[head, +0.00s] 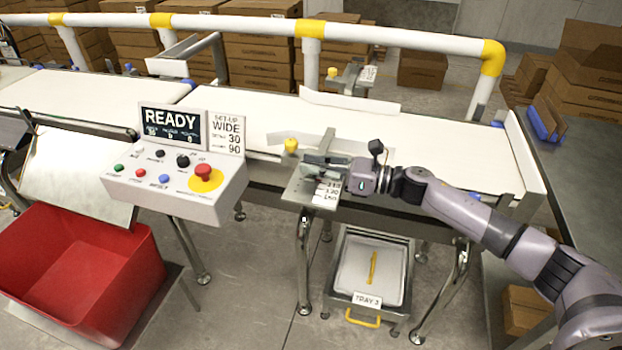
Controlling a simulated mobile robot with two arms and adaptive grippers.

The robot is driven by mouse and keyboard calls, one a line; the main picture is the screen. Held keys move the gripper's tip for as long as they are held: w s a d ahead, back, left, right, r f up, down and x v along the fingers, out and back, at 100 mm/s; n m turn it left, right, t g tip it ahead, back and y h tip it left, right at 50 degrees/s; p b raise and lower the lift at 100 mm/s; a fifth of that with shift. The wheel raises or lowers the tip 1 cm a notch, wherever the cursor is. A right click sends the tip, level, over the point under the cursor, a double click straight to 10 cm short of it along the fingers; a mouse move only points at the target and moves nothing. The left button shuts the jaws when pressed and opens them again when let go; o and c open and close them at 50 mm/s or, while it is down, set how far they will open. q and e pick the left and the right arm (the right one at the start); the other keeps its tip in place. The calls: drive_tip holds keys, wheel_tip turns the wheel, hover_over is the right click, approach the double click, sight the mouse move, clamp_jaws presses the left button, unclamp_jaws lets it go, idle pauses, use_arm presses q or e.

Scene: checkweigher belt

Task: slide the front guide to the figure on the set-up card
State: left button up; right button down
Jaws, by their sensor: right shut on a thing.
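The set-up card (226,135) stands beside the READY screen and reads SET-UP WIDE, with the figures 30 and 90; its small print is too blurred to read. The front guide (285,136) is a pale rail along the near side of the belt. Its slide bracket (300,188) juts out at the belt's front edge with a printed scale (327,193), partly legible, and a yellow knob (291,145) beside it. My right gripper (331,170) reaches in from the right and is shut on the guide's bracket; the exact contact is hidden. My left gripper is out of view.
The control box (170,190) with a red stop button stands left of the bracket. A white and yellow rail (400,38) runs behind the belt (440,150). A red bin (80,270) is at lower left, and a tray (371,275) sits under the belt.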

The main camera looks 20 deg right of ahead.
drive_tip(key=shift+w+d, duration=0.4)
drive_tip(key=shift+w, duration=0.3)
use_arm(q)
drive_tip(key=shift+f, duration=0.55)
use_arm(e)
drive_tip(key=c, duration=1.9)
unclamp_jaws()
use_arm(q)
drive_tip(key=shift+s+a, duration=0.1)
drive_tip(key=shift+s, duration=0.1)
use_arm(e)
drive_tip(key=shift+s+d, duration=0.1)
drive_tip(key=shift+s, duration=0.05)
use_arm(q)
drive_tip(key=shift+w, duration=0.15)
use_arm(e)
drive_tip(key=v, duration=1.1)
drive_tip(key=shift+s+d, duration=0.25)
drive_tip(key=shift+d, duration=0.05)
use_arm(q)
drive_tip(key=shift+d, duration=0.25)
